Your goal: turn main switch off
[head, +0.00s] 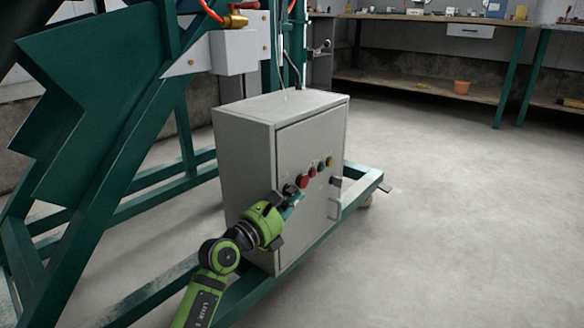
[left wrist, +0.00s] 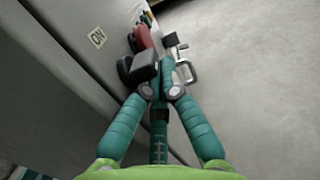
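The grey control cabinet (head: 245,150) stands on the green frame, its door facing right and toward me. A black switch knob (head: 290,189) sits at the near end of a row of buttons on the door. In the left wrist view the dark knob (left wrist: 143,68) sticks out from the door near an "ON" label (left wrist: 97,37). My left gripper (head: 292,200) is at the knob; its teal fingers (left wrist: 163,82) converge with their tips close beside it. I cannot tell whether they touch or grip it. My right gripper is not in view.
A red button (head: 302,181) and smaller coloured buttons follow the knob along the door. The green frame's beam (head: 360,190) runs under the cabinet. The floor to the right is clear; workbenches (head: 420,85) stand at the back.

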